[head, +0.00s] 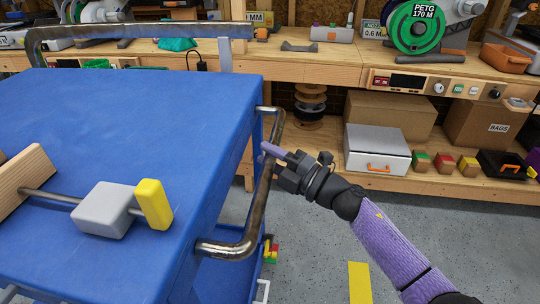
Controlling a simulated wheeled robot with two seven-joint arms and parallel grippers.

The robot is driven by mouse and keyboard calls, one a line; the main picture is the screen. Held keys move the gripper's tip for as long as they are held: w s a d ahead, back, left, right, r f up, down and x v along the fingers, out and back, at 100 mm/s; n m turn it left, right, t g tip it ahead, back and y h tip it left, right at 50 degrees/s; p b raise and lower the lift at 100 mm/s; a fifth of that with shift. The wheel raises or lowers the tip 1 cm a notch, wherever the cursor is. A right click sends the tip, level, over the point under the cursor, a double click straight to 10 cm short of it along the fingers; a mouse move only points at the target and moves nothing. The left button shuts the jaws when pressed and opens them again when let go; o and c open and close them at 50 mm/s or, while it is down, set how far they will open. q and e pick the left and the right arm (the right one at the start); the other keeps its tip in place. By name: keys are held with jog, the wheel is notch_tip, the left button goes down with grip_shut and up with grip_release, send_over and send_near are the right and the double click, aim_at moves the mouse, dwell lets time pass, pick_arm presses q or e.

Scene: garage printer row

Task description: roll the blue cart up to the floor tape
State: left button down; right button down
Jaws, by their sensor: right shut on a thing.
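The blue cart (130,120) fills the left half of the head view. Its near right side carries a bent metal handle (258,222), and a second metal rail (140,31) runs along its far edge. My right gripper (272,158) is shut on the near handle, at the handle's upper part. The yellow floor tape (360,282) shows on the grey floor at the bottom, to the right of the cart and apart from it. My left gripper is not in view.
On the cart top lies a wooden clamp (24,178) with a grey block and yellow end. A wooden workbench (330,68) spans the back, with a green filament spool (416,28) on it. Boxes and a white case (376,146) stand on its lower shelf. The floor beside the tape is clear.

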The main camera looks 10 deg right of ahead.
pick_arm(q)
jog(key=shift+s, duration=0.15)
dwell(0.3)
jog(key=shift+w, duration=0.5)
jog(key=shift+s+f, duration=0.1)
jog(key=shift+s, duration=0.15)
pick_arm(e)
jog(key=shift+d+f, duration=0.1)
jog(key=shift+d, duration=0.05)
